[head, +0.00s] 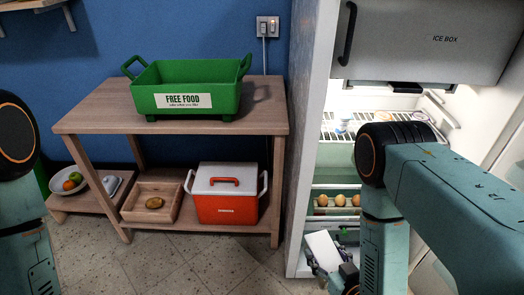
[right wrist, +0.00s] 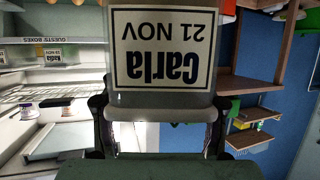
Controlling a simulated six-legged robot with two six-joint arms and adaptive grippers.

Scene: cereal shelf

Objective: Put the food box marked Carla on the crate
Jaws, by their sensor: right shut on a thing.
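The food box marked Carla (right wrist: 162,104) is between the fingers of my right gripper (head: 338,272). Its label reads "Carla 21 NOV" and appears upside down in the right wrist view. In the head view the box shows as a pale block (head: 322,249) low in front of the open fridge. My right gripper is shut on it and partly hidden by my arm. The green crate (head: 215,102), marked FREE FOOD, stands on the wooden table to the left, apart from the box. My left arm shows at the left edge, but its gripper is out of view.
The wooden table (head: 99,114) has bare top on both sides of the crate. Its lower shelf holds an orange cooler (head: 226,207) and a wooden tray (head: 134,213). A fruit bowl (head: 61,190) stands left. The fridge side wall (head: 309,150) stands between table and fridge.

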